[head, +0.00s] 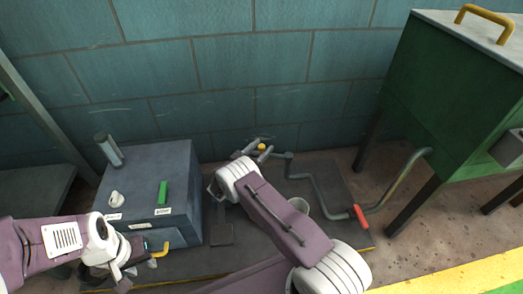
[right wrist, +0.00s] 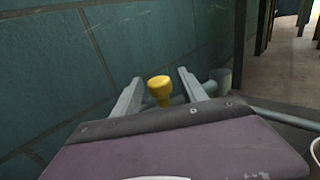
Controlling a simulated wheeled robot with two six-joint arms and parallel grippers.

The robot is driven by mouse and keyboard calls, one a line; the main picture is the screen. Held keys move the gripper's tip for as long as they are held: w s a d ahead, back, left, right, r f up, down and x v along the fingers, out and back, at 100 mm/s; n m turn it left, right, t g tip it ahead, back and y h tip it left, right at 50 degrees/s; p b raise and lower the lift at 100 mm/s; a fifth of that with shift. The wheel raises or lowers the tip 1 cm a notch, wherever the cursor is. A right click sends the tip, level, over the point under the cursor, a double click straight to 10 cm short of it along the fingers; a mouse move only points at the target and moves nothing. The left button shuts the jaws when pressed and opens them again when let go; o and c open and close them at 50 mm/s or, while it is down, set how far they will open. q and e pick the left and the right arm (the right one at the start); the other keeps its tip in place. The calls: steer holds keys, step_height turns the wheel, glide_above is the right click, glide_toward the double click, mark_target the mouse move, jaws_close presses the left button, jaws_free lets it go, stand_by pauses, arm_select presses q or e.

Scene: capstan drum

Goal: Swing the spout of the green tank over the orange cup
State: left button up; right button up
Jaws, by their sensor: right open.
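The green tank (head: 445,95) stands at the right on dark legs. A bent grey pipe (head: 405,183) comes from its lower side and runs down to beside a red grip (head: 360,217). I see no orange cup; a pale round rim (head: 302,207) shows partly behind my right arm. A yellow knob (head: 262,147) is at the back near the wall. My right gripper (head: 259,150) is open around it; in the right wrist view the knob (right wrist: 159,90) shows between the two apart fingers. My left gripper (head: 122,276) is at the lower left, its fingers unclear.
A bent grey rod (head: 318,190) leads to the red grip.

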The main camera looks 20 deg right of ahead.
jaws_close()
stand_by(1.4)
